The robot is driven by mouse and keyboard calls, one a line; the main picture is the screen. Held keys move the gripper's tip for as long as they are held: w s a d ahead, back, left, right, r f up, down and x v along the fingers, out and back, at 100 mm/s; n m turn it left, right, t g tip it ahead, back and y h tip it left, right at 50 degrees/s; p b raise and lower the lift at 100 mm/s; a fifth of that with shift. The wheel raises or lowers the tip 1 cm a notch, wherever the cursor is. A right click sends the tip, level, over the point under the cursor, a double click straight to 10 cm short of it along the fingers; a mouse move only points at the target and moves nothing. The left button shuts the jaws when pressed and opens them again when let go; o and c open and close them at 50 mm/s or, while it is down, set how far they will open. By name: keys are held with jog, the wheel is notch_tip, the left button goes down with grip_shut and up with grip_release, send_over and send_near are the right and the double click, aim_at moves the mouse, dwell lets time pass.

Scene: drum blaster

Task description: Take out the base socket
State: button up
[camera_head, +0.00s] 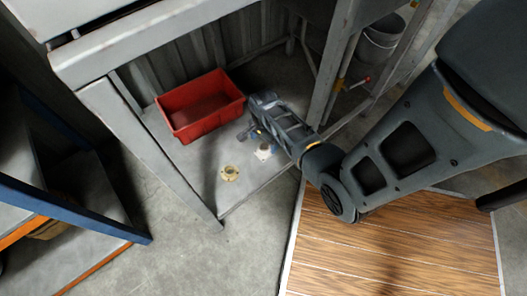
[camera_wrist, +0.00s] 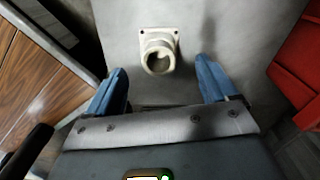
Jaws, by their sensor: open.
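A pale, cream-coloured socket with a square flange and a round open collar (camera_wrist: 159,50) stands on the grey shelf in the wrist view. It looks like the small whitish piece (camera_head: 263,153) beside my gripper in the head view. My gripper (camera_wrist: 161,68) is open, with its two blue fingers spread to the left and right of the socket and nothing between them touching it. In the head view my gripper (camera_head: 257,141) is low over the shelf; its fingers are partly hidden by the arm. I cannot tell its exact height.
A red bin (camera_head: 200,105) stands on the shelf behind my gripper, and at the right edge of the wrist view (camera_wrist: 298,62). A brass-coloured round fitting (camera_head: 230,173) lies nearer the shelf's front edge. A table leg (camera_head: 150,155) and frame posts surround the shelf. A bucket (camera_head: 380,42) stands behind.

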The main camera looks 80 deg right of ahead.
aim_at(263, 147)
jog(key=f+b, duration=0.2)
jog(key=f, duration=0.3)
jog(key=shift+a+b, duration=0.2)
jog(key=shift+b, duration=0.2)
jog(key=shift+c, duration=0.4)
jog(key=c, duration=1.3)
notch_tip(263, 147, up, 10)
jog(key=p, duration=0.5)
